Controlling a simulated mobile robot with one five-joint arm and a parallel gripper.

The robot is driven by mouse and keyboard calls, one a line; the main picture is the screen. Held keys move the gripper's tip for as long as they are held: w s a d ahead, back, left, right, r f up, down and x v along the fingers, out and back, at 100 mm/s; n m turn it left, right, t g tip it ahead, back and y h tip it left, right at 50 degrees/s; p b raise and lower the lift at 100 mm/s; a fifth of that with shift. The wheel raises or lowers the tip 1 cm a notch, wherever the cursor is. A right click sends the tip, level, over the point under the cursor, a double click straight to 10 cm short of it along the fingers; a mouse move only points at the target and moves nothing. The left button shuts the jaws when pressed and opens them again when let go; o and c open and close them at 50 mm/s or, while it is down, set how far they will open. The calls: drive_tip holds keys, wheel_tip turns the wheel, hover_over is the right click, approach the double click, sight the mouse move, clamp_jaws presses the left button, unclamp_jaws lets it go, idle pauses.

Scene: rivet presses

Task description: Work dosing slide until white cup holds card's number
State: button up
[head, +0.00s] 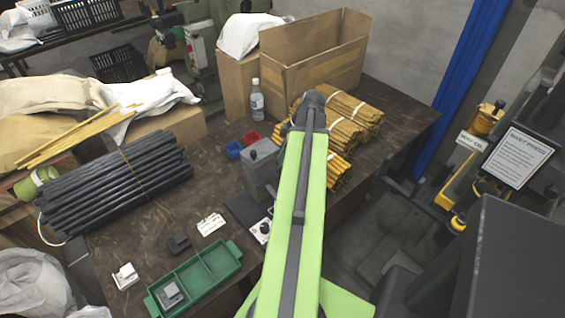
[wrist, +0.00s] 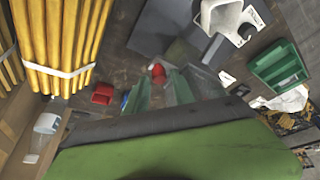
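The arm hides the gripper in the head view.
A green divided tray (head: 195,279) sits at the table's front. Red (head: 252,138) and blue (head: 233,151) bins stand behind the device. Bundled yellow rods (head: 345,120), a bottle (head: 256,101) and black rods (head: 118,185) crowd the table.

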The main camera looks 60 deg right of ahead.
drive_tip(key=shift+w+f, duration=0.2)
drive_tip(key=shift+f, duration=0.35)
drive_tip(key=shift+a, duration=0.1)
clamp_jaws()
drive_tip(key=shift+s, duration=0.1)
idle(0.9)
